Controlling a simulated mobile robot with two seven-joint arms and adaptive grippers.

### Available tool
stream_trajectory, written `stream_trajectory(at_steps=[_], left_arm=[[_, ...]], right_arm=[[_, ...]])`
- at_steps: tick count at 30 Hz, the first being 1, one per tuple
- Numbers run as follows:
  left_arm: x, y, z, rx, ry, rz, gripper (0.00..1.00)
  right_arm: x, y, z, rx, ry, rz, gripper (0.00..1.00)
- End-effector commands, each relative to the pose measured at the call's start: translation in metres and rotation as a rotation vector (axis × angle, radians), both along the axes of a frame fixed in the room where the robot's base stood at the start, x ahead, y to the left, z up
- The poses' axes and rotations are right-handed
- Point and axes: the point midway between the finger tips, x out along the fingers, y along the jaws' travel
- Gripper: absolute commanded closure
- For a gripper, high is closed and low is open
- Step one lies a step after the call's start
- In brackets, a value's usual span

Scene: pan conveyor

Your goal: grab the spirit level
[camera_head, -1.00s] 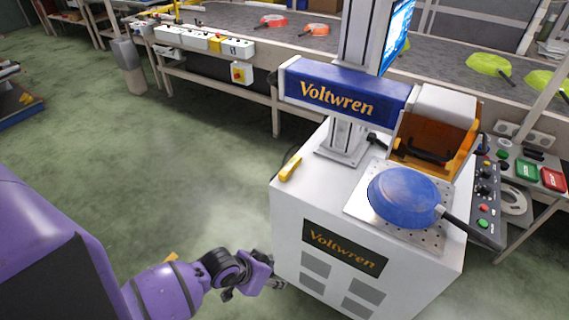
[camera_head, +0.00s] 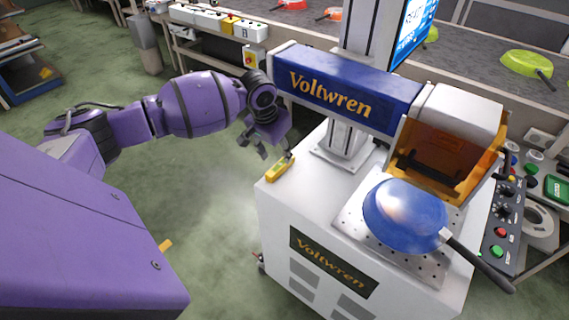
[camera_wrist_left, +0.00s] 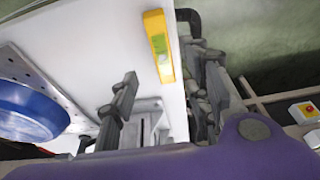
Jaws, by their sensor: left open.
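The spirit level is a small yellow bar (camera_head: 281,168) lying on the white top of the Voltwren machine, near its left edge. In the left wrist view the spirit level (camera_wrist_left: 158,46) shows a green vial and lies beyond the fingers, roughly between their lines. My left gripper (camera_head: 262,150) is open and empty, just above and to the left of the spirit level in the head view. Its fingers (camera_wrist_left: 165,100) stand apart in the left wrist view and do not appear to touch it. My right gripper is not in view.
A blue pan (camera_head: 404,212) sits on a perforated plate (camera_head: 350,232) right of the spirit level. The machine's blue arm (camera_head: 345,85) and column (camera_head: 345,140) stand close behind. A conveyor (camera_head: 490,92) runs along the back. Green floor is open at left.

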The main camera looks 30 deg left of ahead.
Motion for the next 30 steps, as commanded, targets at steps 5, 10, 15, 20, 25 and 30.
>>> stream_trajectory(at_steps=[5,10,15,20,25,30], left_arm=[[0.005,0.001,-0.022,-0.001,0.000,-0.001,0.56],[0.011,0.004,-0.047,-0.001,-0.001,-0.001,0.56],[0.014,0.004,-0.060,-0.001,-0.002,-0.002,0.56],[0.015,0.004,-0.060,0.000,-0.003,-0.003,0.56],[0.015,0.004,-0.060,-0.001,-0.003,-0.002,0.71],[0.015,0.004,-0.060,0.000,-0.003,-0.003,0.93]], right_arm=[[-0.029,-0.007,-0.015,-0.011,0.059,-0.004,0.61],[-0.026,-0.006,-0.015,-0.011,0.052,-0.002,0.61],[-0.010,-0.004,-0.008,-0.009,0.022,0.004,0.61],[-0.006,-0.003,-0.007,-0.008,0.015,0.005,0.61],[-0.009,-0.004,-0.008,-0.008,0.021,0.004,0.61],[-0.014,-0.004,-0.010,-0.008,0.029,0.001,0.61]])
